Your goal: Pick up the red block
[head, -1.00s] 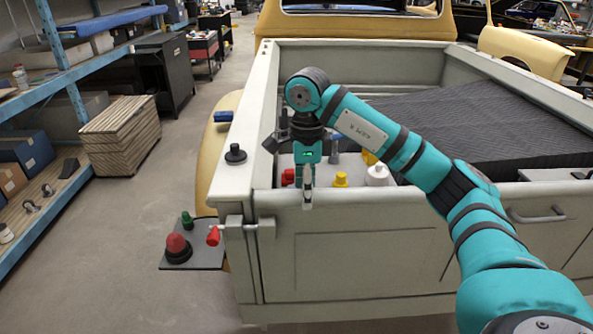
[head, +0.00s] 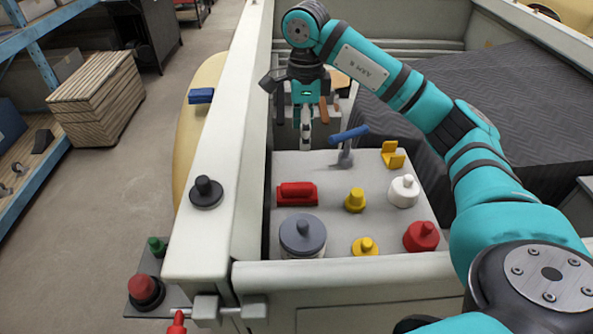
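A red block-like piece (head: 297,194) with a raised ridge lies on the pale panel (head: 330,185) inside the truck bed, near the panel's left edge. My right gripper (head: 306,138) hangs fingers-down above and beyond it, apart from it. Its fingers are seen nearly edge-on, so I cannot tell whether they are open or shut; nothing shows between them. My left gripper is not in view.
A blue-handled lever (head: 347,135) stands right of my gripper. The panel also holds a grey round lidded piece (head: 302,235), yellow knob (head: 355,200), white knob (head: 403,190) and red knob (head: 421,236). The bed's left wall (head: 230,150) rises beside it.

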